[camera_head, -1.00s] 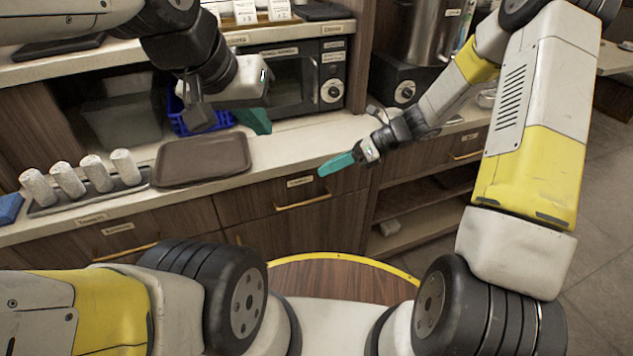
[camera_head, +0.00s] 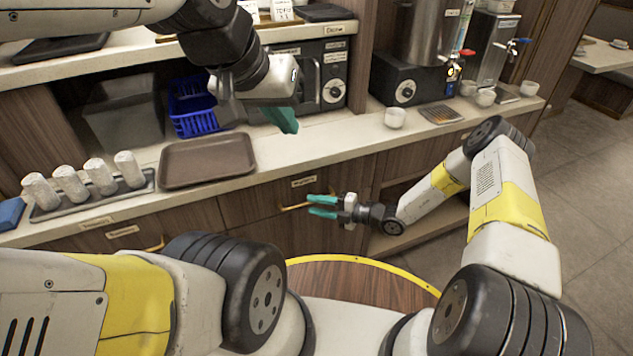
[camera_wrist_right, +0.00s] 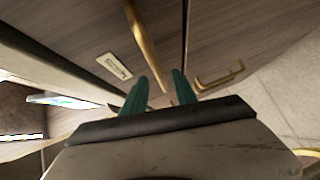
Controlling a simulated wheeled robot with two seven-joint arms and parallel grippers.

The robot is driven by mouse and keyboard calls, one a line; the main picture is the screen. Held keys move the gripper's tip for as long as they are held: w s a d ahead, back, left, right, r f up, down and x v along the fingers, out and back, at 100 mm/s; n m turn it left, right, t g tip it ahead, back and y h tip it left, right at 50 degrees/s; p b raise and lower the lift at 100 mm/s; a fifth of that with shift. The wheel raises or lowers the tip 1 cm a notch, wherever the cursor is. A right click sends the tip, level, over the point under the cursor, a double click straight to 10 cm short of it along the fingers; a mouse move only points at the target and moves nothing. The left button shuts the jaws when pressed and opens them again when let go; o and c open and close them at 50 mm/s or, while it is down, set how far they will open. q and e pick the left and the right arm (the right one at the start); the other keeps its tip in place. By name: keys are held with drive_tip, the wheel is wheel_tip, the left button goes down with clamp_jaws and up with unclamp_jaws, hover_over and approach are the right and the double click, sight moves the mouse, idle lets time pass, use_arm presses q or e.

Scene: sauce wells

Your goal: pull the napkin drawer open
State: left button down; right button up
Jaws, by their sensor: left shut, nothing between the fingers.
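The drawer that appears to be the napkin drawer (camera_head: 250,203) is a dark wood front under the counter, with a small label (camera_head: 303,182) too small to read surely. It looks closed. Its brass bar handle (camera_head: 291,208) is partly hidden by my right gripper (camera_head: 310,206). My right gripper is open, its two teal fingers pointing at the handle. In the right wrist view the handle (camera_wrist_right: 143,40) runs toward the gap between the open fingers (camera_wrist_right: 160,85); I cannot tell whether they touch it. My left gripper (camera_head: 290,128) is shut and empty above the counter.
On the counter stand a brown tray (camera_head: 207,180), a rack of rolled white napkins (camera_head: 85,182), a blue basket (camera_head: 190,108) and a white cup (camera_head: 395,117). A round wooden table top with yellow edge (camera_head: 365,282) is in front of me. Open shelves lie right of the drawer.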

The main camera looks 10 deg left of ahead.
sight(307, 204)
drive_tip(key=shift+x, duration=1.75)
drive_tip(key=shift+c, duration=0.2)
clamp_jaws()
